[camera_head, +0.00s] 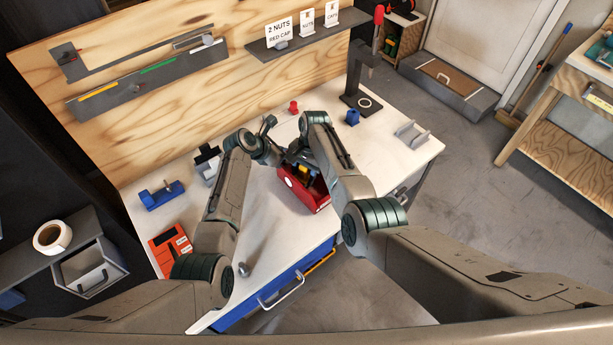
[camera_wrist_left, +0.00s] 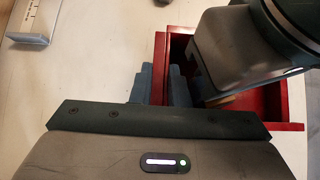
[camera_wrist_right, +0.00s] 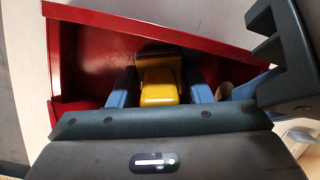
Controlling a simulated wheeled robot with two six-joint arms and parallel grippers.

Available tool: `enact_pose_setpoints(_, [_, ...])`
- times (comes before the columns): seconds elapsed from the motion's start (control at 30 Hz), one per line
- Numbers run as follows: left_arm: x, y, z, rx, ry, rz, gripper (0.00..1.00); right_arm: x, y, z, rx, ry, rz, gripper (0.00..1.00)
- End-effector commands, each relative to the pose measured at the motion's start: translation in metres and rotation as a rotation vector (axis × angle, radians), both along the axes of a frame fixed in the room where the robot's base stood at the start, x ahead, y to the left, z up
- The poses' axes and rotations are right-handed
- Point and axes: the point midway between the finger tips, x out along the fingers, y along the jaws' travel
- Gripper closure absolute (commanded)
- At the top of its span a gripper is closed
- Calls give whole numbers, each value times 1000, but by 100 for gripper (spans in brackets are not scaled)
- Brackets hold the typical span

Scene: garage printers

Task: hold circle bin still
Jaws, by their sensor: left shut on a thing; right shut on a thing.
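The circle bin, a red open box (camera_head: 312,198) with a white circle on its side, stands on the white workbench. In the left wrist view, the blue fingers of my left gripper (camera_wrist_left: 159,88) are on either side of the bin's red wall (camera_wrist_left: 158,55), shut on it. My right gripper (camera_wrist_right: 160,92) reaches into the bin and is shut on a yellow and dark thing (camera_wrist_right: 158,94); yellow also shows at the bin in the head view (camera_head: 303,169). The red bin wall (camera_wrist_right: 180,28) is close around it. My right gripper hides part of the bin's inside in the left wrist view.
The workbench (camera_head: 370,150) holds a red part (camera_head: 293,107), a blue part (camera_head: 353,117), a dark stand (camera_head: 361,100), a grey holder (camera_head: 412,134), a blue tool (camera_head: 162,194) and an orange box (camera_head: 170,248). Bare bench lies right of the bin.

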Motion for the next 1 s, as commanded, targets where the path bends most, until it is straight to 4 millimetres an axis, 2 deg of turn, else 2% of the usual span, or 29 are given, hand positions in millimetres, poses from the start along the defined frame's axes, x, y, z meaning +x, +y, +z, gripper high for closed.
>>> enact_pose_setpoints(0.37, [0, 0, 0, 0, -1, -1, 100, 8, -14, -2, 0, 1, 0, 74])
enact_pose_setpoints(0.7, [0, 0, 0, 0, -1, -1, 100, -13, -29, -2, -1, 3, 0, 74])
enact_pose_setpoints(1.0, [0, 0, 0, 0, -1, -1, 100, -23, -36, -2, -1, 3, 1, 74])
